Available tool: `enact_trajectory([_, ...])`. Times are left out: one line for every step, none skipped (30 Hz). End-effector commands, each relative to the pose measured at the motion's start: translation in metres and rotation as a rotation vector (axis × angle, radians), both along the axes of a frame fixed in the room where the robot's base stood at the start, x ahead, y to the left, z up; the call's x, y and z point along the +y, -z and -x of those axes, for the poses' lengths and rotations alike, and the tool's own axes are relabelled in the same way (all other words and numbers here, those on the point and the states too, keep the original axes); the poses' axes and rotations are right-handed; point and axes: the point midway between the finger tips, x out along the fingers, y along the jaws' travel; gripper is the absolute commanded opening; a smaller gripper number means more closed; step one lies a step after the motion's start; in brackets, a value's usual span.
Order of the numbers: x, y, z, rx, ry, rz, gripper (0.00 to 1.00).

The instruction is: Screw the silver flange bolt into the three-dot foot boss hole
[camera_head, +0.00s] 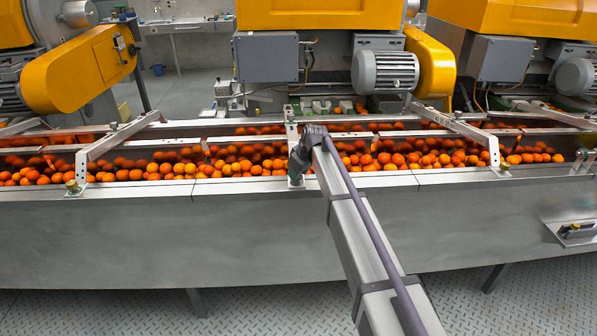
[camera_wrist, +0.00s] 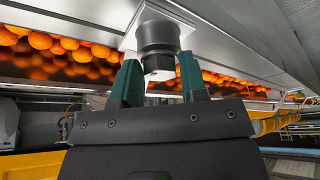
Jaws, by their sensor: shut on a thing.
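In the wrist view my gripper (camera_wrist: 160,70) has its two dark green fingers on either side of a small silver part (camera_wrist: 160,74), which I take to be the flange bolt. It sits against the end of a dark round boss (camera_wrist: 158,40) on a pale foot plate (camera_wrist: 128,40). Bolt and boss look in line; how deep the bolt sits is hidden. In the head view my gripper (camera_head: 297,178) is at the foot of the middle bracket (camera_head: 291,120), on the trough's front edge. Bolt and boss are hard to make out there. No dot marks are readable.
The trough's front rim (camera_head: 240,187) runs across the view, with many oranges (camera_head: 240,168) behind it. A left bracket (camera_head: 115,138) and a right bracket (camera_head: 465,135) stand on either side. Yellow machines with a motor (camera_head: 388,71) are behind. Floor in front is clear.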

Motion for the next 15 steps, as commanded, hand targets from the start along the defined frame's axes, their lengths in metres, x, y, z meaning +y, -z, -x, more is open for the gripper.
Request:
enact_trajectory([0.0002, 0.0002, 0.0002, 0.001, 0.002, 0.000, 0.26])
enact_trajectory([0.0002, 0.0002, 0.0001, 0.002, 0.001, 0.000, 0.26])
enact_trajectory([0.0002, 0.0002, 0.0002, 0.001, 0.000, 0.000, 0.26])
enact_trajectory([0.0002, 0.0002, 0.0002, 0.001, 0.000, 0.000, 0.26])
enact_trajectory([0.0003, 0.0003, 0.0002, 0.001, 0.000, 0.000, 0.26])
enact_trajectory([0.0005, 0.0004, 0.0007, 0.002, 0.014, 0.000, 0.26])
enact_trajectory([0.0008, 0.0004, 0.0013, 0.001, 0.041, 0.000, 0.26])
enact_trajectory([0.0011, 0.0004, 0.0017, 0.000, 0.075, 0.000, 0.26])
enact_trajectory([0.0014, 0.0005, 0.0019, 0.001, 0.116, 0.000, 0.25])
enact_trajectory([0.0015, 0.0005, 0.0019, 0.001, 0.137, 0.000, 0.25])
enact_trajectory([0.0014, 0.0005, 0.0016, 0.001, 0.149, 0.000, 0.25])
enact_trajectory([0.0014, 0.0005, 0.0011, 0.001, 0.150, 0.000, 0.25])
enact_trajectory([0.0014, 0.0005, 0.0011, 0.001, 0.149, 0.000, 0.25])
enact_trajectory([0.0014, 0.0005, 0.0011, 0.001, 0.149, 0.000, 0.25])
enact_trajectory([0.0014, 0.0005, 0.0011, 0.001, 0.149, 0.000, 0.25])
